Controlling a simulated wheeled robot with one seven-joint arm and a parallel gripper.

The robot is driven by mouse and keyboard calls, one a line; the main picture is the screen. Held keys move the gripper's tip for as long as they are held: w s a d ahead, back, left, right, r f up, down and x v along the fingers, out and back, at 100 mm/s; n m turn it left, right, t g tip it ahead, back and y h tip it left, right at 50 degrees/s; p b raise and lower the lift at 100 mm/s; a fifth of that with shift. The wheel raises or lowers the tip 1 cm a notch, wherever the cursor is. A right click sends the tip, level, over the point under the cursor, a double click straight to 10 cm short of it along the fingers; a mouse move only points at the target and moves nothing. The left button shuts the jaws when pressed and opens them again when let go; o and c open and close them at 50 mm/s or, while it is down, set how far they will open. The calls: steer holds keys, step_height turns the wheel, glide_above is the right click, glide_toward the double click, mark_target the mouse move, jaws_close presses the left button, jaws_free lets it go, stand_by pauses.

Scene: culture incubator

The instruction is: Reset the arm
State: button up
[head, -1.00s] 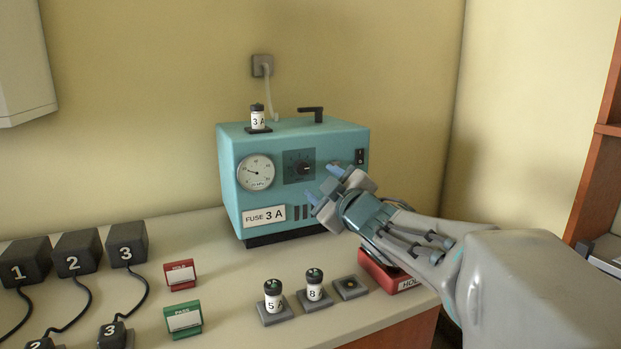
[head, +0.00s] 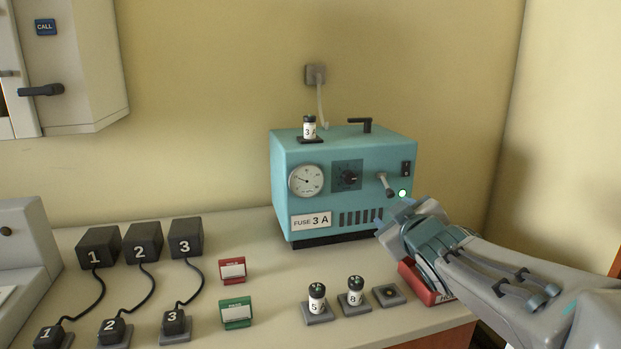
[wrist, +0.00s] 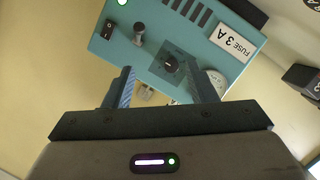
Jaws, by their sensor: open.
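My gripper (head: 392,220) is in front of the lower right of the teal incubator box (head: 290,168), over the bench. The wrist view shows its two blue fingers (wrist: 165,88) spread apart with nothing between them. The box face carries a round gauge, a dark knob (head: 348,177), a lever (head: 387,184), a black switch (head: 406,168) and a glowing green lamp (head: 403,193). A label on it reads FUSE 3 A. A 3 A fuse (head: 309,128) stands upright in a holder on top of the box.
Two fuses, 5 (head: 316,297) and 8 (head: 355,290), stand in holders beside an empty holder (head: 389,294). A red HOLD tray (head: 426,285) is partly behind my arm. Red and green card stands and numbered black blocks with cables are to the left. A wall cabinet hangs upper left.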

steer(key=s+a+f+m+g+p, duration=0.1)
steer(key=s+a+m+g+p, duration=0.1)
steer(key=s+g+p, duration=0.4)
steer(key=s+a+f+m+g+p, duration=0.2)
steer(key=s+m+g+p, duration=0.3)
steer(key=s, duration=1.1)
steer(key=shift+s+f+m+g+p, duration=0.2)
steer(key=shift+f+m+g+p, duration=0.1)
steer(key=shift+g+p, duration=0.75)
stand_by(4.8)
